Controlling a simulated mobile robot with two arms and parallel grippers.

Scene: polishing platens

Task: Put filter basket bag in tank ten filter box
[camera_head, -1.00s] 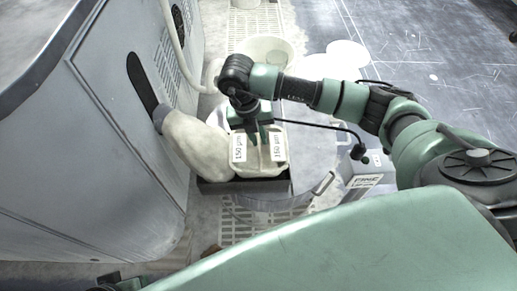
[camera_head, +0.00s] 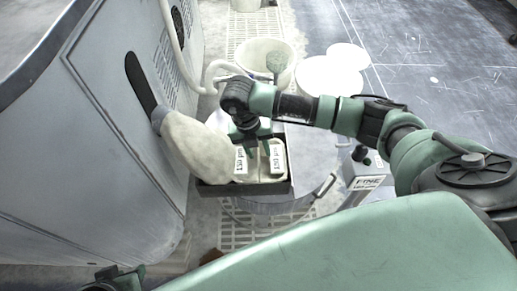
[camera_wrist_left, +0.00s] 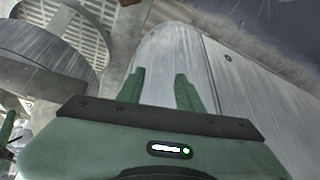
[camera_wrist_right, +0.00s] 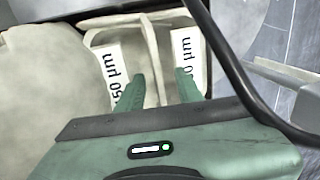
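The filter basket bag (camera_head: 278,158) is cream, with two 150 µm labels and a middle divider. It sits inside the dark open-topped filter box (camera_head: 262,188) beside the tank; its rim is about level with the box. My right gripper (camera_head: 256,140) is over the basket from above. In the right wrist view its fingers are apart, one on each side of the basket's divider (camera_wrist_right: 149,50), with gaps showing. My left gripper (camera_wrist_left: 160,82) is open and empty, low at the left in the head view. No tank number is readable.
A grey unit marked FINE (camera_head: 366,172) stands at the right. A white bucket (camera_head: 262,48) and round white lids (camera_head: 330,75) lie behind.

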